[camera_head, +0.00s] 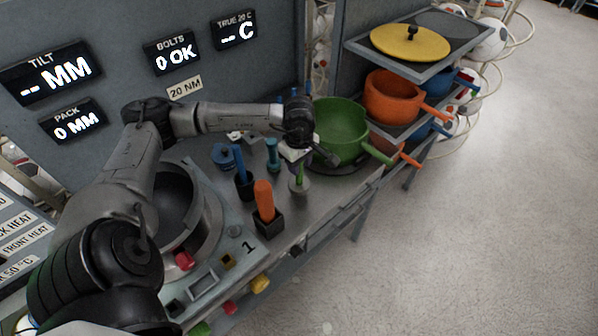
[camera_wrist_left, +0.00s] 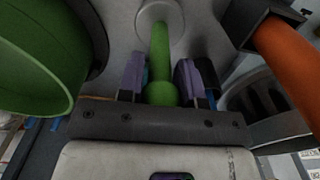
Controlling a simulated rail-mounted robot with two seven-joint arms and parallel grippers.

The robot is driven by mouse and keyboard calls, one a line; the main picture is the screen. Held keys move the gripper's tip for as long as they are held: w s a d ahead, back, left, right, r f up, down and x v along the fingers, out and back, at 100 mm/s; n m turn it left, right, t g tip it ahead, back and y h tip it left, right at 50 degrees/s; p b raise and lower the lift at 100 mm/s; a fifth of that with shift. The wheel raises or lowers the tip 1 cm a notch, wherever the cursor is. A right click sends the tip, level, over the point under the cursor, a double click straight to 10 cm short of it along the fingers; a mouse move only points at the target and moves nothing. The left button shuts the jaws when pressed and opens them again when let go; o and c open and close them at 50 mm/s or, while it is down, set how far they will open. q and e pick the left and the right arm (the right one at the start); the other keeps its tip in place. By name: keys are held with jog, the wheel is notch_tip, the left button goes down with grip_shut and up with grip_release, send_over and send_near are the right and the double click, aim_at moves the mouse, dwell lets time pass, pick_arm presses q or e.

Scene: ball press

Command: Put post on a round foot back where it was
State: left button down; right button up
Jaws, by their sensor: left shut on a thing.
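The post on a round foot is a green rod (camera_head: 299,173) with a pale round foot (camera_head: 299,187), below my left wrist at the bench's middle. My left gripper (camera_head: 297,158) is shut on its upper part from above. In the left wrist view the green post (camera_wrist_left: 160,45) stands between the purple finger pads of the left gripper (camera_wrist_left: 160,80), and its round pale foot (camera_wrist_left: 148,14) shows beyond. The post looks about upright. I cannot tell whether the foot touches the bench. My right gripper is not in view.
A green pot (camera_head: 340,128) stands close on the right. An orange-handled tool in a black holder (camera_head: 268,224), a blue one (camera_head: 243,185) and a teal post (camera_head: 272,155) stand on the left. Shelves with orange pots (camera_head: 388,97) are further right. The bench's front edge is near.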

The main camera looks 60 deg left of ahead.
aim_at(299, 185)
pick_arm(q)
jog(key=shift+f, duration=1.95)
jog(key=shift+f, duration=0.2)
jog(key=c, duration=0.8)
grip_release()
jog(key=shift+r, duration=0.1)
